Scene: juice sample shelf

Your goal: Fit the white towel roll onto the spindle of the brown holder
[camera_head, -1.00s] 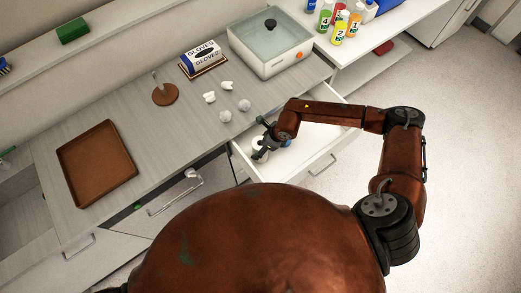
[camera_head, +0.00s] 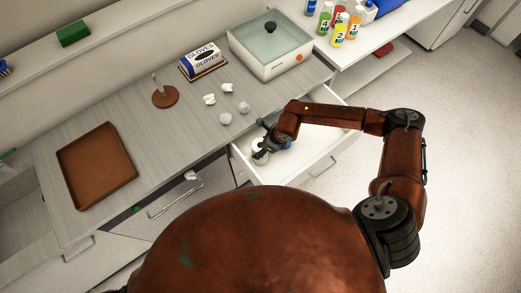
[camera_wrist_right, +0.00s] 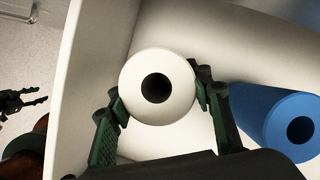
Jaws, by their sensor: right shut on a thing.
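The white towel roll (camera_wrist_right: 178,78) stands end-up inside the open drawer in the right wrist view, its dark core hole facing the camera. In the head view the roll (camera_head: 259,150) is partly hidden by my right gripper (camera_head: 266,143). The gripper's green-padded fingers (camera_wrist_right: 160,100) are shut on the roll, one on each side. The brown holder (camera_head: 166,97) stands on the counter to the left, its round base flat and its pale spindle upright and bare. A dark gripper, seemingly my left, shows small at the left edge of the right wrist view (camera_wrist_right: 22,102); its opening is unclear.
A blue roll (camera_wrist_right: 272,118) lies in the drawer (camera_head: 322,160) close beside the right gripper. Several crumpled white pieces (camera_head: 226,118) lie on the counter between drawer and holder. A brown tray (camera_head: 97,165), a glove box (camera_head: 202,59) and a lidded bath (camera_head: 271,47) stand around.

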